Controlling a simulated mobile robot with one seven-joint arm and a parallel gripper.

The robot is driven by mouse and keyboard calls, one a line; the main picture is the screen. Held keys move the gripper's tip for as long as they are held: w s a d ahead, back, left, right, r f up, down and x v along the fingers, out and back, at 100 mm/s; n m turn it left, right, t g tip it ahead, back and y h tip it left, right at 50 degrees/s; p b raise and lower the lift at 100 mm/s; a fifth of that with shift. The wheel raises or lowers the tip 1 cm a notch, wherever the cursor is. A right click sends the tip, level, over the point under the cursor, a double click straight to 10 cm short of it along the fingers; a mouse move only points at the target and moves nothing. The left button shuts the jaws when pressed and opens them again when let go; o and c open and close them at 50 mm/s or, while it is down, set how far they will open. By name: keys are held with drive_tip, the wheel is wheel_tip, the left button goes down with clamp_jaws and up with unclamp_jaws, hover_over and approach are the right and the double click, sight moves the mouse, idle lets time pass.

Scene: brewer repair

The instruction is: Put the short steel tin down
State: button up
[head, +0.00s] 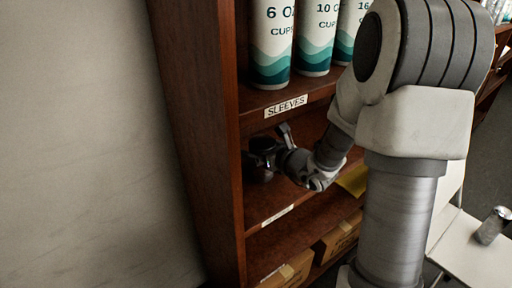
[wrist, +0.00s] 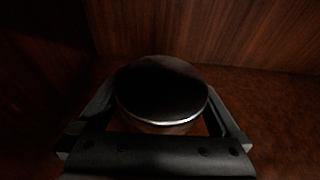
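The short steel tin (wrist: 160,92) has a dark round top with a bright metal rim. In the wrist view it sits upright between the two fingers of my gripper (wrist: 160,110), which appear to press on its sides. In the head view my gripper (head: 264,152) is inside the shelf bay under the "SLEEVES" label, near the left side panel. The tin is a dark shape there, mostly hidden by the gripper. I cannot tell whether its base touches the shelf board (head: 262,204).
Tall paper-cup sleeves (head: 271,45) stand on the shelf above. Cardboard boxes (head: 340,238) fill the shelf below. A yellow item (head: 353,180) lies to the right in the bay. A silver can (head: 492,225) is on a white surface (head: 470,255) at the right.

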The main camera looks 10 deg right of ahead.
drive_tip(key=shift+r, duration=0.1)
drive_tip(key=shift+r+p, duration=0.2)
drive_tip(key=shift+p, duration=0.1)
drive_tip(key=b+v, duration=0.1)
drive_tip(key=v, duration=1.1)
drive_tip(key=shift+f, duration=0.15)
drive_tip(key=shift+a, duration=0.1)
